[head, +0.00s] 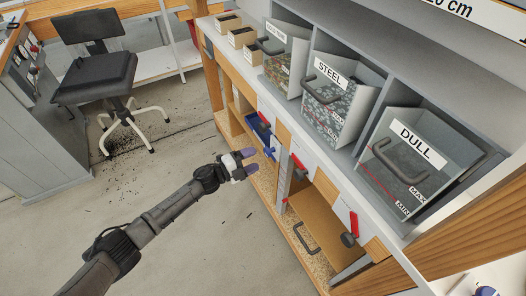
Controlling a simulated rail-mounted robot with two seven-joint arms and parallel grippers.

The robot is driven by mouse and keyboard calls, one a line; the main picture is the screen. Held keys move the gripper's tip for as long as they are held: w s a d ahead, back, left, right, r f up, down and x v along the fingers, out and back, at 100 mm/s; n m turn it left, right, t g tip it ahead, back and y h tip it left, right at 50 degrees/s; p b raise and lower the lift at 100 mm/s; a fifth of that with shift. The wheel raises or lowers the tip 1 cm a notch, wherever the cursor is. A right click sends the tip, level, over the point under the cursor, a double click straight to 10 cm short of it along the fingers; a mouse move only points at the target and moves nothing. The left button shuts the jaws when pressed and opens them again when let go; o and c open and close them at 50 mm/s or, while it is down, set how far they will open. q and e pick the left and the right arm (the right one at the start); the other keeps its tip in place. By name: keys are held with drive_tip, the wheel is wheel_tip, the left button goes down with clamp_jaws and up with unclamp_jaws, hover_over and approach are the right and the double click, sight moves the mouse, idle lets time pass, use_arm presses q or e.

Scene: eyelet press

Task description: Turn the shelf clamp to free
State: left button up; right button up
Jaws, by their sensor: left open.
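Red levers sit along the front edge of the workbench: one at the left (265,118), one in the middle (298,165) and one at the right (353,225). A dark round knob (348,240) is just below the right lever. I cannot tell which of these is the shelf clamp, or how it is set. My left gripper (250,161) is open and empty, in front of the bench and left of the middle lever, apparently touching nothing. My right gripper is not in view.
Bins labelled STEEL (331,101) and DULL (405,165) stand on the bench. A black chair (95,78) stands at the back left. The floor around my left arm is clear.

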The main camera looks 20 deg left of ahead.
use_arm(q)
drive_tip(key=p+v, duration=0.2)
drive_tip(key=v, duration=0.5)
drive_tip(key=shift+s+a, duration=0.1)
idle(0.4)
